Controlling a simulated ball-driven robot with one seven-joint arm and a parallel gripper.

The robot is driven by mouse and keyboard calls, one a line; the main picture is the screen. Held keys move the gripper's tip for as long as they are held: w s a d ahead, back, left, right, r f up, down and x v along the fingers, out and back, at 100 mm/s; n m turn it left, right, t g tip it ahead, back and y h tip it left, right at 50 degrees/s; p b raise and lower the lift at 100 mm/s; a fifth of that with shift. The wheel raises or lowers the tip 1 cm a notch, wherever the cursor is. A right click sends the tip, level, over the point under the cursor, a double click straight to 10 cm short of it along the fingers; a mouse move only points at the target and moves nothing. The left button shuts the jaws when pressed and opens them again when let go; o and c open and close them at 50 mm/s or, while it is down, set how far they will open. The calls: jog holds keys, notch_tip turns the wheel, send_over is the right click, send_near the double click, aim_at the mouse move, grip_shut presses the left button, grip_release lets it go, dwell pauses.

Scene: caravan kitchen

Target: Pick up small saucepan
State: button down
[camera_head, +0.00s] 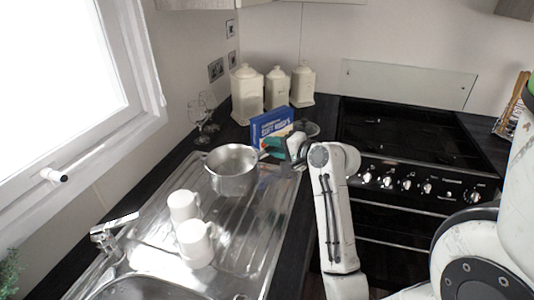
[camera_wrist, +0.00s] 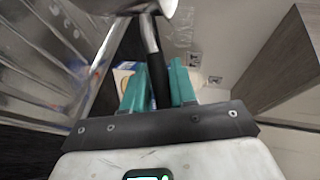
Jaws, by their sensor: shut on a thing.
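The small saucepan (camera_head: 232,176) is a silver metal pan at the back of the steel draining board, its handle reaching right towards my gripper. My gripper (camera_head: 272,147) comes in from the right, with teal fingers. In the wrist view my gripper's fingers (camera_wrist: 158,85) are shut on the dark part of the saucepan's handle (camera_wrist: 151,40). Part of the pan's body shows at the top edge of that view. The pan looks upright; I cannot tell whether its base touches the board.
Two white mugs (camera_head: 184,206) (camera_head: 195,243) stand on the draining board (camera_head: 245,235) in front of the pan. A blue box (camera_head: 270,121) and several cream canisters (camera_head: 246,97) stand behind. Glasses (camera_head: 203,112) are at back left. A black stove (camera_head: 405,140) is at right.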

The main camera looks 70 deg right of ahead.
jog(key=s+r+b, duration=0.1)
jog(key=s+r, duration=0.3)
jog(key=s, duration=0.5)
jog(key=shift+r, duration=0.25)
jog(key=shift+s+a, duration=0.1)
jog(key=shift+s, duration=0.05)
dwell(0.9)
